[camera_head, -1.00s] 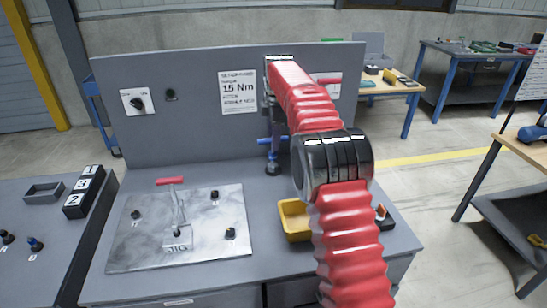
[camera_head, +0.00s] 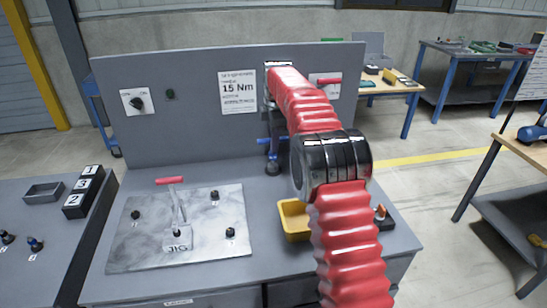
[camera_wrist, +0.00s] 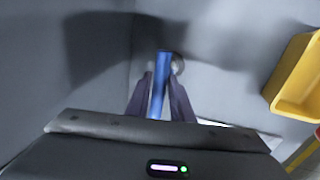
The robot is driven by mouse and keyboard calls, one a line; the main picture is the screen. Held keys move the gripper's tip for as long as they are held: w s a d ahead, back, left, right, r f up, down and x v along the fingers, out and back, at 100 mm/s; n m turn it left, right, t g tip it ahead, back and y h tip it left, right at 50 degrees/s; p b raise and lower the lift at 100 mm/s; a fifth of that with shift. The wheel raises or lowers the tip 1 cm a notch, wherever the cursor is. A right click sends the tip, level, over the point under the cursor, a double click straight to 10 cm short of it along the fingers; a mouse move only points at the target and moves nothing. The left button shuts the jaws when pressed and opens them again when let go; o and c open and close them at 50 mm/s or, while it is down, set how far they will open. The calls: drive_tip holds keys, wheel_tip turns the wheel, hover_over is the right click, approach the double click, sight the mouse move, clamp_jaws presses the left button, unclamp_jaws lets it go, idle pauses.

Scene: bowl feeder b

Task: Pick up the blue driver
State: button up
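The blue driver (camera_head: 272,152) is upright in front of the grey back panel, at the rear of the bench, partly hidden by my arm. In the wrist view a blue bar of it (camera_wrist: 162,72) runs between the two dark fingers of my gripper (camera_wrist: 161,84). The fingers are on both sides of the bar and very close to it. I cannot tell whether they press on it. In the head view my gripper is small and mostly hidden near the driver, below the end of my red arm.
A yellow bin (camera_head: 292,220) stands on the bench right of the driver; it also shows in the wrist view (camera_wrist: 298,85). A metal jig plate (camera_head: 130,245) with a red-handled clamp lies to the left. The back panel (camera_head: 200,135) rises close behind.

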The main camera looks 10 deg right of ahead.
clamp_jaws()
drive_tip(key=shift+r, duration=0.15)
idle(0.4)
drive_tip(key=shift+w+r, duration=0.1)
drive_tip(key=shift+r, duration=0.45)
wheel_tip(320, 180, up, 8)
drive_tip(key=shift+f, duration=0.2)
drive_tip(key=shift+r, duration=0.55)
